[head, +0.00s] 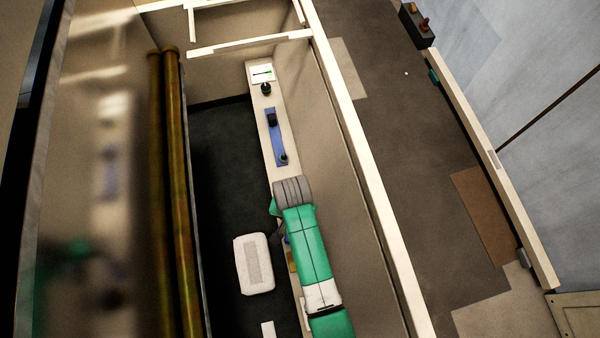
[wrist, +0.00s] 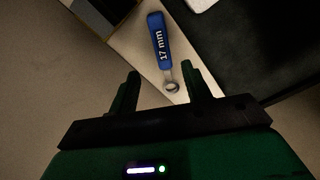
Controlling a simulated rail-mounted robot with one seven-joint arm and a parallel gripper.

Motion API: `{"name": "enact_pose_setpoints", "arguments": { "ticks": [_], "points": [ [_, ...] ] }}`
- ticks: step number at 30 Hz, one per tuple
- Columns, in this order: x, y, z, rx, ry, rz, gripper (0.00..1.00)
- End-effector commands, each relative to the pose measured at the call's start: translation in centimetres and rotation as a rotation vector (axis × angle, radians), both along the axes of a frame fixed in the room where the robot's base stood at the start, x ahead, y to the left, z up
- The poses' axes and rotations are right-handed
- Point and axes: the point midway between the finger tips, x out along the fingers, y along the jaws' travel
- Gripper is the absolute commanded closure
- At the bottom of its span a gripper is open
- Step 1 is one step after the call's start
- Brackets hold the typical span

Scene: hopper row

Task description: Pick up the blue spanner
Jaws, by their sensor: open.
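The blue spanner (wrist: 160,42) shows in the wrist view, marked "17 mm", with a metal ring end pointing toward my gripper. It lies on a pale narrow shelf. My gripper (wrist: 162,82) is open, and the spanner's ring end appears between or just beyond its two fingertips; the exact height gap cannot be told. In the head view my green and grey arm covers part of the shelf (head: 256,125). The spanner is mostly hidden there behind my arm.
A blue holder with dark items (head: 277,140) and a black knob (head: 266,89) by a small card (head: 262,73) are farther along the shelf. A white box (head: 254,264) sits on the dark floor to the left. Walls flank the shelf, with brownish pipes (head: 172,180) beyond.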

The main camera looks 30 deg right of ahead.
Motion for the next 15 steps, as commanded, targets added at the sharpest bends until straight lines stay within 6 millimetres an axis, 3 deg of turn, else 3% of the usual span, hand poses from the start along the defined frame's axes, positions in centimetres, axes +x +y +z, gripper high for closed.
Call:
{"name": "enact_pose_setpoints", "arguments": {
  "ticks": [3,15],
  "points": [
    [-0.7,0.1,-0.5,0.007,0.024,-0.009,0.52],
    [-0.3,0.1,-3.6,0.006,0.020,-0.006,0.52]
  ]
}}
